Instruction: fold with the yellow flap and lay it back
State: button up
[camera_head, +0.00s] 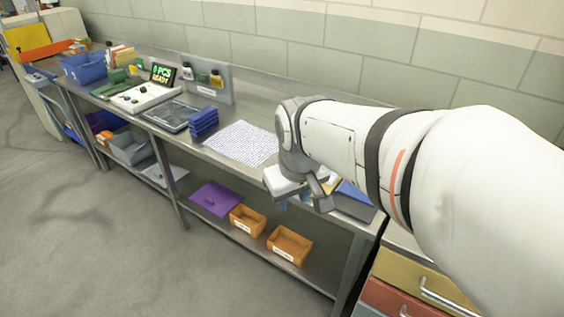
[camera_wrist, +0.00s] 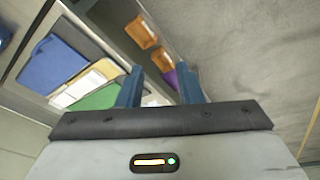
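A piece with a thin yellow strip (camera_wrist: 72,95) lies on the bench among white, green and blue flat pieces at the left of the wrist view. In the head view a small yellow patch (camera_head: 332,185) shows beside my gripper, mostly hidden by my arm. I cannot tell whether either is the flap itself. The blue flat piece (camera_wrist: 48,63) lies on a dark grey mat and also shows in the head view (camera_head: 352,191). My gripper (camera_wrist: 158,70) is open and empty, its two blue fingers apart. In the head view it (camera_head: 294,203) is at the bench's front edge.
A white dotted sheet (camera_head: 240,143) lies on the bench left of my arm, with stacked blue trays (camera_head: 204,121) beside it. Orange bins (camera_head: 289,246) and a purple piece (camera_head: 215,198) sit on the lower shelf. Coloured drawers (camera_head: 400,299) stand at the right. The floor in front is clear.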

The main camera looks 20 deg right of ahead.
jog(key=w+d+f+n+g+b, duration=0.1)
jog(key=w+d+f+n+b, duration=0.1)
jog(key=w+d+f, duration=0.4)
jog(key=w+d+f+n+h+b, duration=0.1)
jog(key=w+d+f+n+b, duration=0.15)
jog(key=w, duration=0.55)
jog(key=w+d+f+n+g+b, duration=0.1)
jog(key=w+d+f+b, duration=0.1)
jog(key=w+d+f, duration=0.3)
jog(key=f, duration=0.2)
jog(key=w+f, duration=0.1)
jog(key=f, duration=0.2)
jog(key=w+f, duration=0.1)
jog(key=f, duration=0.1)
jog(key=shift+a+f+p, duration=0.2)
jog(key=shift+f+p, duration=0.15)
jog(key=shift+c, duration=0.5)
grip_shut()
